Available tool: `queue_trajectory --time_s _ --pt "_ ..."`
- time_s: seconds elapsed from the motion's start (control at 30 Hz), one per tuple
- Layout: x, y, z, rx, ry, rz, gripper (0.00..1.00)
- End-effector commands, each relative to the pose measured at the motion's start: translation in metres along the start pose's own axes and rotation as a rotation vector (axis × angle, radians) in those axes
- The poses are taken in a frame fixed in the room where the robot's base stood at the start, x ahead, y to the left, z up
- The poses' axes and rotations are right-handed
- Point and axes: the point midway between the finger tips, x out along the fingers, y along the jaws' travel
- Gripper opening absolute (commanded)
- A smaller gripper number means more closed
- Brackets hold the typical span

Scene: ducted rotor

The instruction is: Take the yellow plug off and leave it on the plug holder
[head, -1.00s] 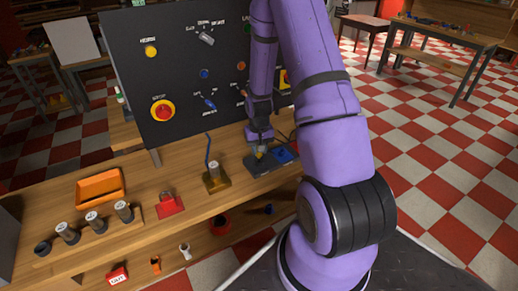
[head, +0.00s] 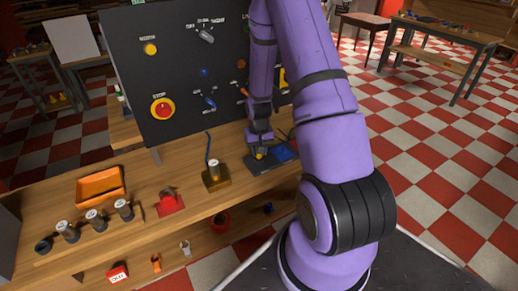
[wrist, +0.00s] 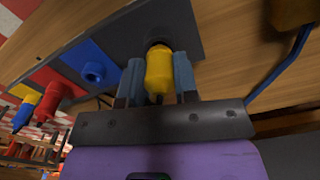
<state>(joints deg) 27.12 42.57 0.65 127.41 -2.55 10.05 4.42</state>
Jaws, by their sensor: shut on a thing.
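The yellow plug (wrist: 159,72) stands between the two fingers of my gripper (wrist: 158,82) in the wrist view. My gripper is shut on it. The plug's far end meets a dark round part (wrist: 157,44) on the dark grey section of a plate (wrist: 182,22); I cannot tell whether it is seated there. In the head view my gripper (head: 258,149) is low over the dark plate (head: 256,167) on the bench, with a bit of yellow showing at its tips. Which part is the plug holder is not clear.
Beside the grey section lie a blue square with a blue round part (wrist: 93,72) and a red part (wrist: 51,97). A brass-coloured block with a cable (head: 216,180) stands left of my gripper. The black panel (head: 180,70) rises behind. Bare bench lies between the block and a red item (head: 170,203).

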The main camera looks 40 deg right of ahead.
Motion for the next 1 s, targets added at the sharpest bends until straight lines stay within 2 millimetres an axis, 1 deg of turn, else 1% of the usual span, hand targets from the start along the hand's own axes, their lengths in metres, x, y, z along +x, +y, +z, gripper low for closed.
queue_trajectory --time_s 0.37,0.4,0.47,0.5,0.53,0.83,0.93,1.0 --pt "0.008 0.0 0.0 0.0 0.0 0.0 0.05" --pt "0.009 0.0 0.0 0.0 0.0 0.0 0.3" --pt "0.008 0.0 0.0 0.0 0.001 0.0 0.44" --pt "0.008 0.0 0.0 0.0 0.001 0.0 0.53" --pt "0.008 0.0 0.0 0.0 0.001 0.0 0.58" --pt "0.007 0.0 0.0 0.0 0.0 0.0 0.58" --pt "0.002 0.0 0.0 0.0 0.001 0.0 0.58" --pt "-0.006 0.0 -0.001 0.0 0.004 0.0 0.58"
